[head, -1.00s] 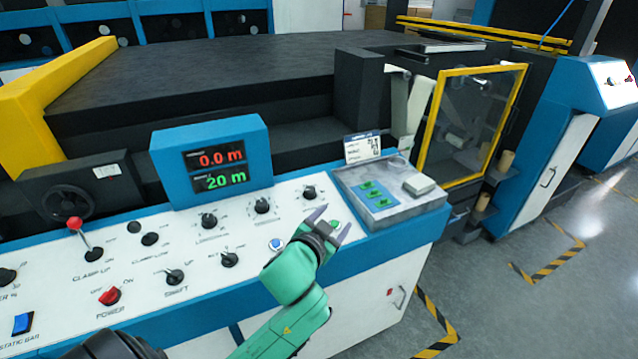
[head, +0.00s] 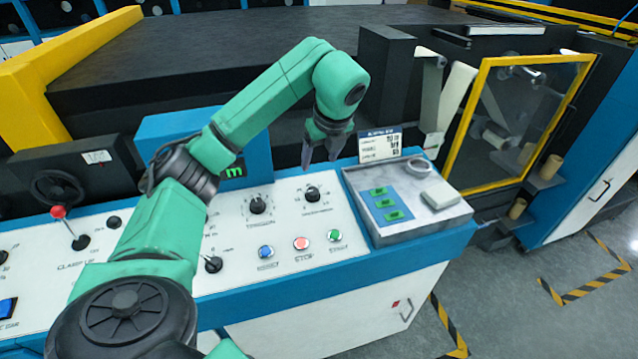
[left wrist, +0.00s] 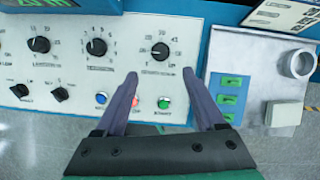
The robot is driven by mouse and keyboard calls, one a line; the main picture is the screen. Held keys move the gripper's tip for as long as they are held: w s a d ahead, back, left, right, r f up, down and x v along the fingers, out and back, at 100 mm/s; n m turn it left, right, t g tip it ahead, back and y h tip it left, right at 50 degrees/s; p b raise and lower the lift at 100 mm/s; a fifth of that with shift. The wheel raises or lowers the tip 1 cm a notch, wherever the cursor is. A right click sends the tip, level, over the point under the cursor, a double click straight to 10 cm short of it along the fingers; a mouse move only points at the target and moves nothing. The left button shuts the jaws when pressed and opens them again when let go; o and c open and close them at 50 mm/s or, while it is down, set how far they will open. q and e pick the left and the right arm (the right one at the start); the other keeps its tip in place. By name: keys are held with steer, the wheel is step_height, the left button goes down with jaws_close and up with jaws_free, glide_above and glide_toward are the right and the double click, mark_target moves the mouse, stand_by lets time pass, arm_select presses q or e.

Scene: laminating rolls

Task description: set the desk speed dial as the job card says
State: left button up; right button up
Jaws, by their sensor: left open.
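My left gripper (head: 320,155) is open and empty, fingers pointing down above the back right of the white control desk (head: 285,272). In the left wrist view its fingers (left wrist: 163,88) frame the desk around the right-hand dial (left wrist: 160,50). That black dial (head: 312,194) also shows in the head view, just below the fingertips. A middle dial (head: 258,205) shows left of it. A left dial (left wrist: 39,44) shows in the wrist view; my arm hides it in the head view. Dial labels are too small to read surely. The job card (head: 380,145) stands behind the grey tray, its text unreadable.
Blue (head: 266,252), red (head: 301,243) and green (head: 334,236) buttons sit in front of the dials. A grey tray (head: 432,217) holds green switches and a pale block. A yellow-framed door (head: 470,110) stands right.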

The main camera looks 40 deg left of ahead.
arm_select(q)
steer(key=b, duration=0.2)
glide_toward(313, 190)
steer(key=p+x, duration=0.2)
steer(key=x, duration=0.5)
steer(key=shift+a+f, duration=0.25)
steer(key=shift+f, duration=0.05)
steer(key=shift+w+f, duration=0.1)
steer(key=shift+f, duration=0.35)
arm_select(e)
steer(key=shift+s+f, duration=0.15)
steer(key=shift+s, duration=0.3)
arm_select(q)
jaws_close()
